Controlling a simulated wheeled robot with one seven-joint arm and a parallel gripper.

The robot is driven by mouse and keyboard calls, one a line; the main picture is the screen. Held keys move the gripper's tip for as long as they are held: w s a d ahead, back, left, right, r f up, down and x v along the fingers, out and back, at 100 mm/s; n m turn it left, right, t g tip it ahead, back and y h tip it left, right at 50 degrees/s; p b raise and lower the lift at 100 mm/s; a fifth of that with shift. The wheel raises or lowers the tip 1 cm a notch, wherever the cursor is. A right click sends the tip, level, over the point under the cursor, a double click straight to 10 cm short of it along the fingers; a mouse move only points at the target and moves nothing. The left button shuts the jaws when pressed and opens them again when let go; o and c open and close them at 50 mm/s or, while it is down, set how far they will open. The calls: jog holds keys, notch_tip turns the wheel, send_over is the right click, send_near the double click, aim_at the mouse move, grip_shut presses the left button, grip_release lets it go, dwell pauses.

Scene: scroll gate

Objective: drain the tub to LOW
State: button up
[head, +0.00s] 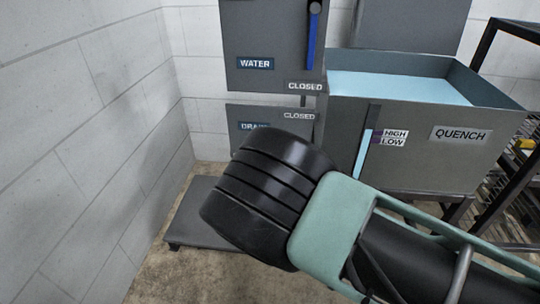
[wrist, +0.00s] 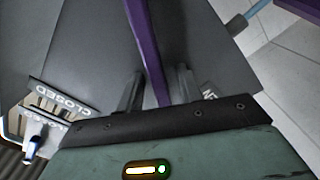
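The grey QUENCH tub (head: 420,165) holds pale blue water (head: 400,87). On its front, a sight gauge (head: 363,155) shows a light blue column with its top near the HIGH label (head: 396,134); the LOW label (head: 392,142) is just below. The drain box (head: 240,113) reads CLOSED and is partly hidden by my arm. In the wrist view, a purple lever (wrist: 150,45) runs between the two dark fingers of my gripper (wrist: 158,92). The fingers stand apart, with a narrow gap visible on each side of the lever. In the head view the fingers and lever are hidden.
The WATER box (head: 270,75) above has a blue lever (head: 312,45) and reads CLOSED. A white block wall (head: 90,130) is close on the left. A low grey platform (head: 195,215) lies below, and a dark rack (head: 500,150) stands at the right.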

jog(key=shift+s, duration=0.1)
jog(key=s+p, duration=0.2)
jog(key=s, duration=1.5)
jog(key=shift+a+p, duration=0.3)
jog(key=shift+p, duration=0.1)
jog(key=shift+s, duration=0.1)
dwell(5.7)
